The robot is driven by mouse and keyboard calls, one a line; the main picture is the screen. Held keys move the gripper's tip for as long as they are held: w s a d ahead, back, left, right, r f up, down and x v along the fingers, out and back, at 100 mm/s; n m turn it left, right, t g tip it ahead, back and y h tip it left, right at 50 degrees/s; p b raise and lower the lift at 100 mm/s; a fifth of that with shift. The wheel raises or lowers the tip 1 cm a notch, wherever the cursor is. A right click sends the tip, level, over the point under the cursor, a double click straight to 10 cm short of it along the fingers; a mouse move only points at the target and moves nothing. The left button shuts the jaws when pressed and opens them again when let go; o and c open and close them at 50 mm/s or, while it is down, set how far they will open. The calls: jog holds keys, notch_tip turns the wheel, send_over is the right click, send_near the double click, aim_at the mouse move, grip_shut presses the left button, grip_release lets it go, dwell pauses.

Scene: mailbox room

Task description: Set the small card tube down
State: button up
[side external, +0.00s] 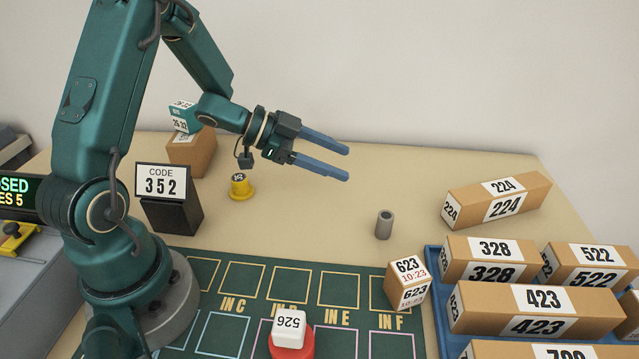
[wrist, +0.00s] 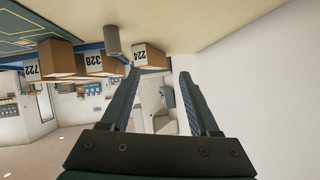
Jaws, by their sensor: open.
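The small grey card tube (side external: 384,225) stands upright on the beige table, right of the middle in the side view. It also shows in the wrist view (wrist: 112,40), near the top and left of the fingers. My gripper (side external: 347,164) is open and empty. Its two blue fingers point right, above the table and up and left of the tube in the side view. The gripper does not touch the tube.
A green mat (side external: 250,310) with marked squares lies in front. The 623 box (side external: 408,284) stands on its right part. A blue tray (side external: 437,300) holds several numbered boxes. The 224 box (side external: 497,199) lies at the back right.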

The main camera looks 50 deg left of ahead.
jog(key=s+a+r+n+y, duration=0.2)
jog(key=a+r+n+y, duration=0.4)
jog(key=r+y, duration=0.4)
jog(key=s+d+f+n+g+h, duration=0.1)
jog(key=s+d+n+g, duration=0.1)
jog(key=s+d, duration=0.3)
jog(key=s+d+f+n+g+h, duration=0.1)
jog(key=s+d, duration=0.4)
jog(key=s, duration=0.7)
jog(key=shift+s+d+n+g+h, duration=0.3)
jog(key=shift+n+g, duration=0.2)
jog(key=shift+g, duration=0.3)
